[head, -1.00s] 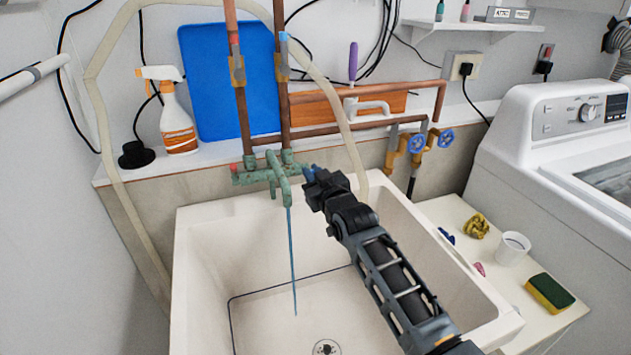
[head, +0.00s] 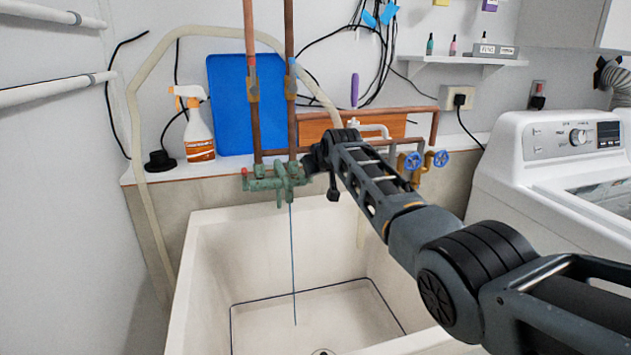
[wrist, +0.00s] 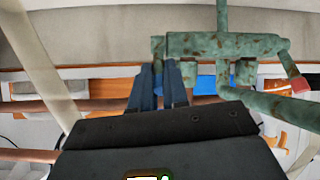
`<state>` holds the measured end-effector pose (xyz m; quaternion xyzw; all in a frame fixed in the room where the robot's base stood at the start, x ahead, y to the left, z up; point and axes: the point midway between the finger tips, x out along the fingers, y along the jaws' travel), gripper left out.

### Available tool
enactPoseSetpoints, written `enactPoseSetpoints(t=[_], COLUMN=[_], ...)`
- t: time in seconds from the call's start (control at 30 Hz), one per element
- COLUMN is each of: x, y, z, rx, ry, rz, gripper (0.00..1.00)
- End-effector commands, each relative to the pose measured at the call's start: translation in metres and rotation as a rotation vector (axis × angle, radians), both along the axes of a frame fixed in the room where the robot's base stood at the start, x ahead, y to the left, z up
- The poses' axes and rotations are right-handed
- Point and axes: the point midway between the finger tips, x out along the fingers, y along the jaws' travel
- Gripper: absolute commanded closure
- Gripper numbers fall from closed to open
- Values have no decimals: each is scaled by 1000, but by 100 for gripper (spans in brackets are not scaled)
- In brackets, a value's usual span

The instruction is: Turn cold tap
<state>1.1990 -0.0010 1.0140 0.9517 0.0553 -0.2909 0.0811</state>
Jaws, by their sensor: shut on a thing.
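The green, worn mixer tap (head: 276,181) stands over the back of the sink, with a red-tipped hot handle (head: 245,172) at its left end. In the wrist view the tap's green body (wrist: 225,45) crosses the top and the red tip (wrist: 299,84) is at the right. My gripper (head: 311,162) is at the tap's right end, shut on the cold tap handle, which its fingers mostly hide. In the wrist view my dark fingers (wrist: 165,68) are close together at that end of the tap. A thin blue stream hangs from the spout into the basin.
The white sink (head: 205,262) is below. A spray bottle (head: 198,128) and blue board (head: 229,105) stand on the ledge behind. Copper pipes (head: 289,55) rise behind the tap. Blue valve wheels (head: 437,158) and a washing machine (head: 560,145) are at right.

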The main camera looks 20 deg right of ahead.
Motion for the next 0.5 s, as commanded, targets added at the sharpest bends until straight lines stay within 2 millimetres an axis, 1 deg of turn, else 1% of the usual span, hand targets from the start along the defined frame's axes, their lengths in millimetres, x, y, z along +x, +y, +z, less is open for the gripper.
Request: enactPoseSetpoints(t=[0.2, 0.5], x=[0, -1], y=[0, -1], z=[2, 3], rx=[2, 0], ry=[103, 170], rz=[-1, -1], gripper=[100, 100])
